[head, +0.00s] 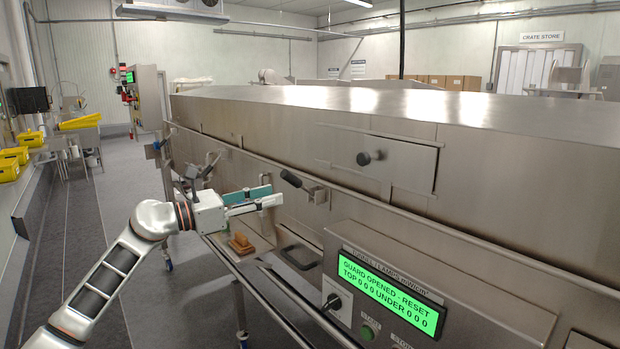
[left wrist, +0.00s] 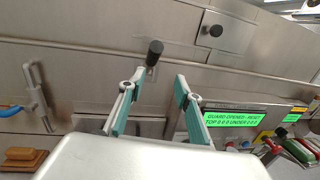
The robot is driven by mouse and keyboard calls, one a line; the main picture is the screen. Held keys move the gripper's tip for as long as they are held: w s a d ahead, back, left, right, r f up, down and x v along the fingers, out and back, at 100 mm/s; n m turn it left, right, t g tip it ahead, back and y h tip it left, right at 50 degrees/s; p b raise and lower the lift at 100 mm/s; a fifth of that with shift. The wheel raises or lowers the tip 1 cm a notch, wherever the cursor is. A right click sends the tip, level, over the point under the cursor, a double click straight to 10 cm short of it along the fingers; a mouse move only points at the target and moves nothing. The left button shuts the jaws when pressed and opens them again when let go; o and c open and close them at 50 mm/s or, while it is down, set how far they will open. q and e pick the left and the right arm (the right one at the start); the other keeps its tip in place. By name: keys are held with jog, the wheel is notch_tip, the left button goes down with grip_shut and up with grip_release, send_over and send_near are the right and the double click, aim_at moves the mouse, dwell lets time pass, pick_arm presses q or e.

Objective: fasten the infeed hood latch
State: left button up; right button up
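A latch handle with a black grip (head: 291,178) sticks out from the hood side (head: 235,160), with its metal bracket (head: 318,192) just to the right. My left gripper (head: 274,195) is open and empty, apart from the handle and a little below and left of it in the head view. In the left wrist view the black grip (left wrist: 154,50) shows just beyond the tips of my open left gripper (left wrist: 159,77), nearer the left finger. Another latch-like metal handle (head: 208,165) is farther left; it also shows in the left wrist view (left wrist: 36,90). My right gripper is not in view.
A hatch with a black knob (head: 370,157) is on the hood. A control panel's green display (head: 388,292) reads "GUARD OPENED - RESET". A brown wooden block (head: 241,243) sits on the ledge below my gripper. Rails (head: 290,293) run along the front.

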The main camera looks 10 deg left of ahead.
aim_at(292, 180)
pick_arm(q)
jog(key=shift+m, duration=0.6)
jog(key=w+d, duration=0.1)
jog(key=w, duration=0.1)
jog(key=w+d+r+p, duration=0.1)
jog(key=w, duration=0.1)
jog(key=w+d+r, duration=0.1)
jog(key=shift+w+d+r, duration=0.2)
jog(key=shift+w+d, duration=0.2)
jog(key=shift+w+d+f+p, duration=0.1)
jog(key=shift+w+d+p, duration=0.2)
jog(key=shift+w+d, duration=0.2)
grip_shut()
